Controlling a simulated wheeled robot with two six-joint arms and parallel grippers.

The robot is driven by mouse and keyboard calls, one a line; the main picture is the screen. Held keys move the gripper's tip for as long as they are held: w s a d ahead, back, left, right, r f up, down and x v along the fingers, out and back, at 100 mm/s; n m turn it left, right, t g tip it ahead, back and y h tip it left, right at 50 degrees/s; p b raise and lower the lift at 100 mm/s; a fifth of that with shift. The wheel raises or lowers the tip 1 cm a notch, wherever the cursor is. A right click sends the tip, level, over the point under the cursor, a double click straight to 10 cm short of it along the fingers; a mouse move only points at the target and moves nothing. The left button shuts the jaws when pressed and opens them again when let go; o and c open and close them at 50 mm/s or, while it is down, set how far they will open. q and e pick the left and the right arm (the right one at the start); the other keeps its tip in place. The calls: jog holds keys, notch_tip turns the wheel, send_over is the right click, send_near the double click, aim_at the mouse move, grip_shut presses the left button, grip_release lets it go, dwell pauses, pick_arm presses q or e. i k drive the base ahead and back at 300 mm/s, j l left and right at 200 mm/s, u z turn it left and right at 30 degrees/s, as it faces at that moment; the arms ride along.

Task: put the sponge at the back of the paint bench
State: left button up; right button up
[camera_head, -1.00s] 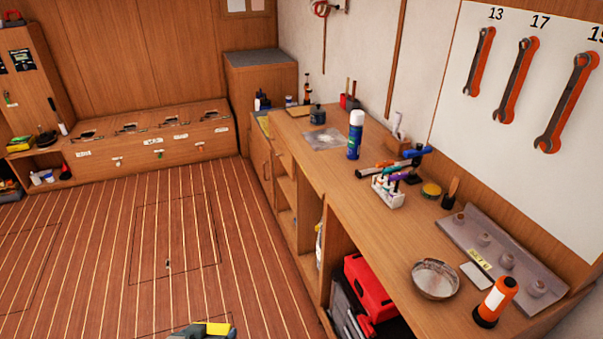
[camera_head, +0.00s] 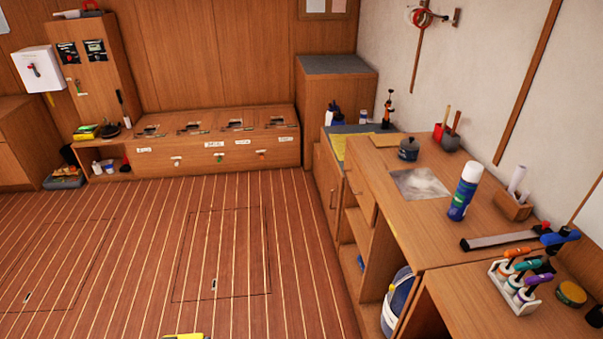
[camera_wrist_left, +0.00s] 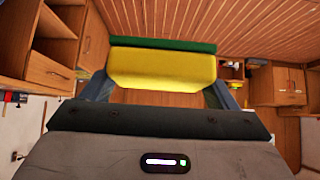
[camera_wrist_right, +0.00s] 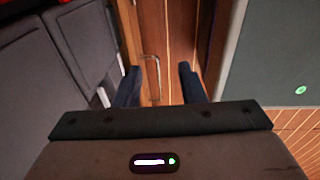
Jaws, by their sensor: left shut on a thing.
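The sponge (camera_wrist_left: 160,69), yellow with a green layer, is between the fingers of my left gripper (camera_wrist_left: 158,88), which is shut on it. In the head view only a yellow sliver of the sponge (camera_head: 186,336) shows at the bottom edge. My right gripper (camera_wrist_right: 158,80) is open and empty, seen only in its own wrist view. A wooden bench (camera_head: 400,232) runs along the right wall, probably the paint bench. On it are a spray can (camera_head: 463,192), a dark pot (camera_head: 408,149) and a grey stained sheet (camera_head: 420,184).
A tool rack (camera_head: 515,287), clamp (camera_head: 520,238) and round tin (camera_head: 571,294) crowd the bench's near right. A bucket (camera_head: 398,302) stands in its open lower bay. A low cabinet (camera_head: 215,153) lines the back wall. The plank floor (camera_head: 120,260) is clear.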

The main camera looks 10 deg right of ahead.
aim_at(481, 182)
jog(key=i, duration=3.35)
jog(key=i+z, duration=0.3)
jog(key=i+j+z, duration=0.15)
jog(key=i+z, duration=0.15)
jog(key=z, duration=2.4)
